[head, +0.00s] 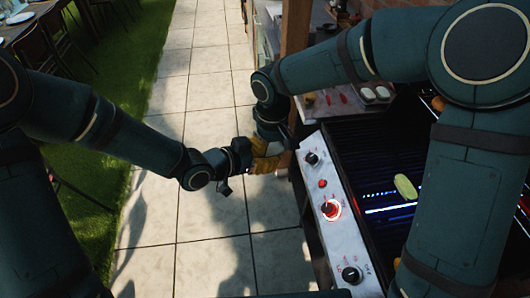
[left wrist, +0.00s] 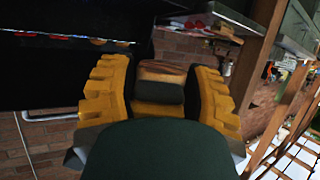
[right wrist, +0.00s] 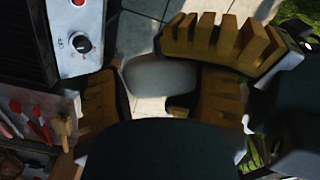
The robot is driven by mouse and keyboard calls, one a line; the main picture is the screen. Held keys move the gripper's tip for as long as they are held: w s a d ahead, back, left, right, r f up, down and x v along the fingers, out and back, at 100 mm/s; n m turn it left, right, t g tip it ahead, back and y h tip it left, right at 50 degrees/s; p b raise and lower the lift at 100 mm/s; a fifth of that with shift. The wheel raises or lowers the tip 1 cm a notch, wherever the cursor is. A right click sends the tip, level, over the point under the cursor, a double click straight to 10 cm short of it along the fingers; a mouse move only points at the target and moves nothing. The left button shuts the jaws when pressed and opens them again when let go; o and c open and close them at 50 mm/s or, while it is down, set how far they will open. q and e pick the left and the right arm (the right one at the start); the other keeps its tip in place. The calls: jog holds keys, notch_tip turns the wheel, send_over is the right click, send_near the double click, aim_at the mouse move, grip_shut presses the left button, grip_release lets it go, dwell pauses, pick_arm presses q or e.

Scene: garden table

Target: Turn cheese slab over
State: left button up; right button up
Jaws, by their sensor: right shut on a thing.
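My right gripper (right wrist: 155,100) is shut on the cheese slab (right wrist: 160,74), which shows a pale, smooth face in the right wrist view. My left gripper (left wrist: 161,88) faces it from the other side, its fingers spread around the held part. Between them in the left wrist view is a browned surface (left wrist: 162,71), seemingly the slab's other face, with a dark pad and yellow part of my right gripper below.
The black grill (head: 448,165) has a control panel (head: 330,205) with a red-lit knob along its left side. A green-yellow piece (head: 404,187) lies on the grate. Two pale pieces (head: 375,93) lie on the side shelf behind. Open paving (head: 205,80) lies to the left.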

pick_arm(q)
jog(key=shift+s, duration=0.1)
jog(key=c, duration=0.4)
jog(key=shift+d, duration=0.1)
pick_arm(e)
jog(key=o, duration=1.2)
jog(key=shift+r, duration=0.1)
